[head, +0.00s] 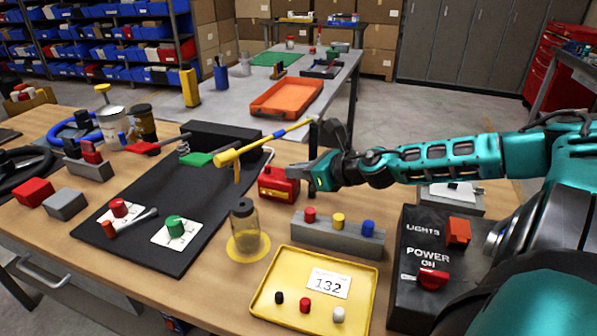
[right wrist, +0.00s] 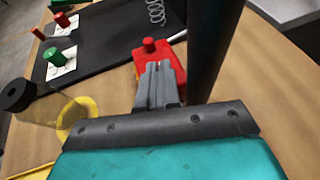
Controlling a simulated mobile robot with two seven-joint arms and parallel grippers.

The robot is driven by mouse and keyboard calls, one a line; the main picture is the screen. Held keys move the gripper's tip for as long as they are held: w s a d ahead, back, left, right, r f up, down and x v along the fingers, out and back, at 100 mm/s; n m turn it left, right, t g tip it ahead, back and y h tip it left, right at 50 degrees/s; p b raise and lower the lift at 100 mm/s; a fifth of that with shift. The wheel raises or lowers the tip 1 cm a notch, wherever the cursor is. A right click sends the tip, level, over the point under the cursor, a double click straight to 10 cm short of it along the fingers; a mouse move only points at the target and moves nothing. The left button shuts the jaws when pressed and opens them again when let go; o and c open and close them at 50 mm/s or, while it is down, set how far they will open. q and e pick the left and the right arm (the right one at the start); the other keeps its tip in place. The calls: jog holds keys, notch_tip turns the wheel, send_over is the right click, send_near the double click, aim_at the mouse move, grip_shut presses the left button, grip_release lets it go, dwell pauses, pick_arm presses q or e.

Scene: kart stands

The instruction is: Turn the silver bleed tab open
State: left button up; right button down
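My right gripper (head: 302,171) reaches in from the right, right beside a red block (head: 278,184) on the bench. In the right wrist view its two grey fingers (right wrist: 160,68) are close together, with their tips over the red block (right wrist: 146,56), which has a red round knob on top. I cannot make out the silver bleed tab in either view; the fingers cover part of the block. Whether the fingertips touch the block is unclear. My left gripper is not in view.
A dark post (right wrist: 215,50) stands close to the right of the fingers. A yellow bar (head: 262,142) extends above the black mat (head: 130,215). A jar (head: 243,225), a grey rack with coloured knobs (head: 335,240), a yellow tray (head: 262,300) and a power box (head: 412,262) stand nearer.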

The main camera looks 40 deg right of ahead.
jog(key=shift+a+r, duration=0.15)
jog(key=c, duration=1.6)
grip_release()
jog(key=o, duration=0.3)
jog(key=shift+w, duration=0.2)
jog(key=shift+s, duration=0.1)
jog(key=shift+s+d, duration=0.1)
jog(key=shift+d, duration=0.1)
